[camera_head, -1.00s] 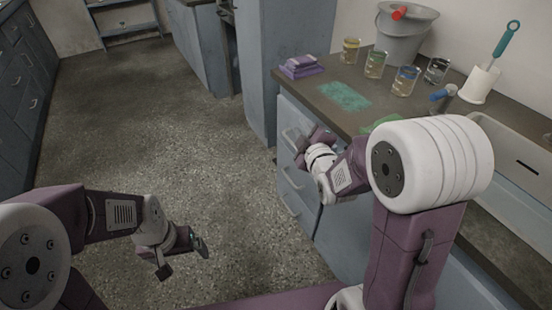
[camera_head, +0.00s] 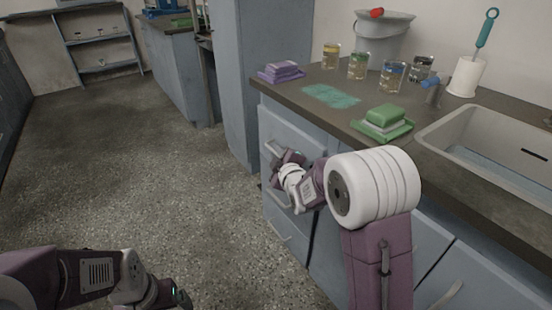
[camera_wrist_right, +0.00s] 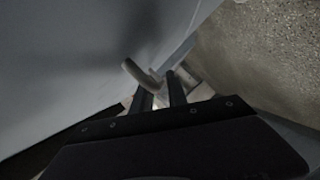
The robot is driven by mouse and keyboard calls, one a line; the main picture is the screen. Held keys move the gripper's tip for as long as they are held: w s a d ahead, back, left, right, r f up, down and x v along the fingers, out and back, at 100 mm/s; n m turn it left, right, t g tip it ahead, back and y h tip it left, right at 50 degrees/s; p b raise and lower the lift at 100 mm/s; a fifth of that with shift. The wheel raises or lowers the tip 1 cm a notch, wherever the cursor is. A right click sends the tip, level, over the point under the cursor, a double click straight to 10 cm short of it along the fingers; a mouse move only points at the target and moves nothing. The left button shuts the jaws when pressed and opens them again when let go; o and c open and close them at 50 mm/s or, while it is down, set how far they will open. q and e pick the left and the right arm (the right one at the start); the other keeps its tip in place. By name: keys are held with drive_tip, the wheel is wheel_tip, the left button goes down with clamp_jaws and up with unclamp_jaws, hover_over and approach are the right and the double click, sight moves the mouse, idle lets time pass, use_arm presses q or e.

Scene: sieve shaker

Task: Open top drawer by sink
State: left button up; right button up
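The top drawer (camera_head: 291,132) is the blue-grey upper front of the cabinet left of the sink (camera_head: 480,140). Its pale bar handle shows in the right wrist view (camera_wrist_right: 141,76). My right gripper (camera_head: 275,157) is at this handle, in front of the drawer. In the right wrist view its two dark fingers (camera_wrist_right: 162,95) straddle part of the handle with a narrow gap; whether they grip it is unclear. I cannot tell whether the drawer stands slightly out. My left gripper (camera_head: 178,297) is at the bottom edge, partly cut off, away from the cabinet.
A lower drawer handle (camera_head: 279,230) is below. The counter (camera_head: 300,93) holds a purple sponge stack (camera_head: 281,72), several beakers, a grey bucket (camera_head: 383,40), a green sponge on a dish (camera_head: 384,122) and a brush holder (camera_head: 466,76). The floor (camera_head: 150,170) to the left is clear.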

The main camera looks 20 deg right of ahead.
drive_tip(key=shift+w+f, duration=0.1)
drive_tip(key=shift+w, duration=0.35)
clamp_jaws()
idle(1.1)
